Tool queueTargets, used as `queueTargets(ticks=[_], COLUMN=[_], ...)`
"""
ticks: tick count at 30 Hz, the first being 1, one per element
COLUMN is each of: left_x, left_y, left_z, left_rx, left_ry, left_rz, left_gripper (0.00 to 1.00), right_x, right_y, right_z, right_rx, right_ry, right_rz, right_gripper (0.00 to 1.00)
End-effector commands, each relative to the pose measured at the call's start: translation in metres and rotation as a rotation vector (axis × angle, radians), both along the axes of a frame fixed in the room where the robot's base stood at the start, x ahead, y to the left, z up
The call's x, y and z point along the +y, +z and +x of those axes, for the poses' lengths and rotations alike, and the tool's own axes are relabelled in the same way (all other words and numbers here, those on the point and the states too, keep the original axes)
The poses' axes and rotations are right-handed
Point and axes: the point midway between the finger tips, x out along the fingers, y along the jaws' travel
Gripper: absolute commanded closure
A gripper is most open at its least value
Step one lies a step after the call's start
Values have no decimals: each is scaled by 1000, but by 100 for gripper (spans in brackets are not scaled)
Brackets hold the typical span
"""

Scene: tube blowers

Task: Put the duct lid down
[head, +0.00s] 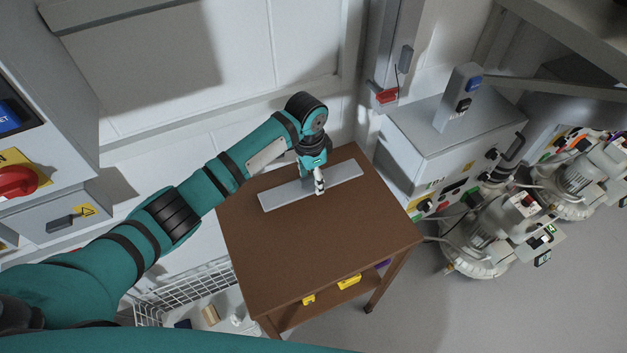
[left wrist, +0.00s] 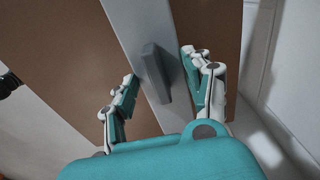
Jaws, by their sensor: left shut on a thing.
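The duct lid (head: 343,174) is a long, flat grey strip over the far part of the brown table top, lying flat or very close to it; I cannot tell if it touches. In the left wrist view, the fingers of the gripper (left wrist: 160,88) stand on both sides of the raised grey handle (left wrist: 155,72) of the lid (left wrist: 128,22). My right gripper is not in view.
The brown table (head: 320,255) has a clear near half, with yellow items (head: 349,282) on its lower shelf. A white wire basket (head: 190,290) stands at its left. Grey cabinets and blower machines (head: 490,230) stand to the right. A white wall is behind.

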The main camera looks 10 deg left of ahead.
Motion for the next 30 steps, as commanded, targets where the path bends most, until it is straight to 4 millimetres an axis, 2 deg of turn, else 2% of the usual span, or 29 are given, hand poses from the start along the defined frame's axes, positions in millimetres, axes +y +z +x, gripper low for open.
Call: queueTargets(ticks=[5, 12, 19, 20, 25, 30], left_x=[2, 2, 2, 2, 2, 2], left_y=[0, -33, -37, -37, -37, -37], left_z=[11, 11, 11, 11, 11, 11], left_rx=[-1, 1, 1, 1, 1, 0], left_ry=[0, 0, 0, 0, 0, 0], left_rz=[-1, -1, -1, -1, -1, 0], left_gripper=[100, 100, 100, 48, 26, 26], right_x=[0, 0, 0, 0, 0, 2], right_y=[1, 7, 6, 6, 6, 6], right_z=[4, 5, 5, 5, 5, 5], right_rx=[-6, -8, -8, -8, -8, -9], right_ry=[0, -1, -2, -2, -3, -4], right_rz=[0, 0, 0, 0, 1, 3], right_gripper=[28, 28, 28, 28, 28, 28])
